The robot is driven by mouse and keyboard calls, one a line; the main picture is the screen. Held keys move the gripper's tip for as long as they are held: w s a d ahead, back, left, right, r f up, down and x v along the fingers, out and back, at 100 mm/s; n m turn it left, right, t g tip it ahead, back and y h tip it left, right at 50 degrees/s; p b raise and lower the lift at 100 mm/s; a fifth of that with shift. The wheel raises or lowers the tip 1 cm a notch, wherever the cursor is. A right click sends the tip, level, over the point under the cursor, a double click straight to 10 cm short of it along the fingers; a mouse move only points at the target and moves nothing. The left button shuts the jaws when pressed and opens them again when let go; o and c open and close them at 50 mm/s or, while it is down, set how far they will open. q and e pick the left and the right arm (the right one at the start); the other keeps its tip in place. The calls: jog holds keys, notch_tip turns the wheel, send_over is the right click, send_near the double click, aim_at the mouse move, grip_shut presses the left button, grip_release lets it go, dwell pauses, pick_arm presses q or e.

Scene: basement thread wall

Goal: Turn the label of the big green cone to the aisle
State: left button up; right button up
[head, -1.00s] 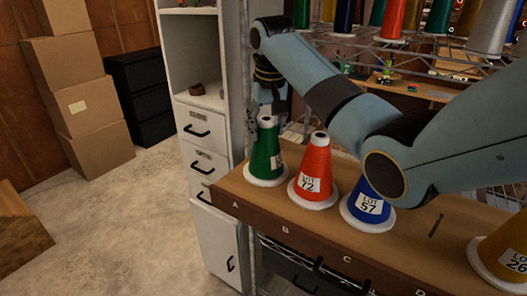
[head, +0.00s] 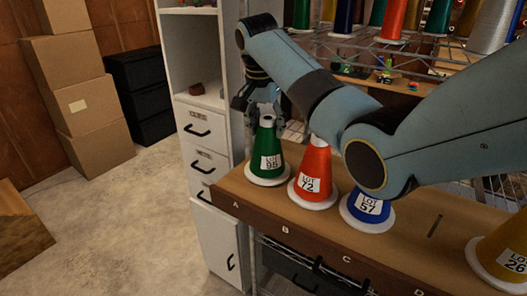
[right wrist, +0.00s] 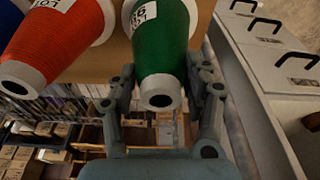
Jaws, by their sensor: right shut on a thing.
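The big green cone (head: 266,150) stands upright at the left end of the wooden shelf, at the letter A. The left gripper is not in view.
A red cone (head: 312,175) labelled LOT 72 stands close to the right, then a blue cone (head: 366,207) labelled LOT 57 and a yellow cone (head: 503,250). A white drawer cabinet (head: 203,140) stands left of the shelf.

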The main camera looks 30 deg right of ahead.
jog(key=m+g, duration=0.1)
jog(key=m, duration=0.4)
jog(key=shift+w+m, duration=0.1)
jog(key=shift+m, duration=0.2)
jog(key=m, duration=0.4)
jog(key=shift+g, duration=0.4)
jog(key=shift+f, duration=0.15)
jog(key=o, duration=1.1)
jog(key=shift+o, duration=0.2)
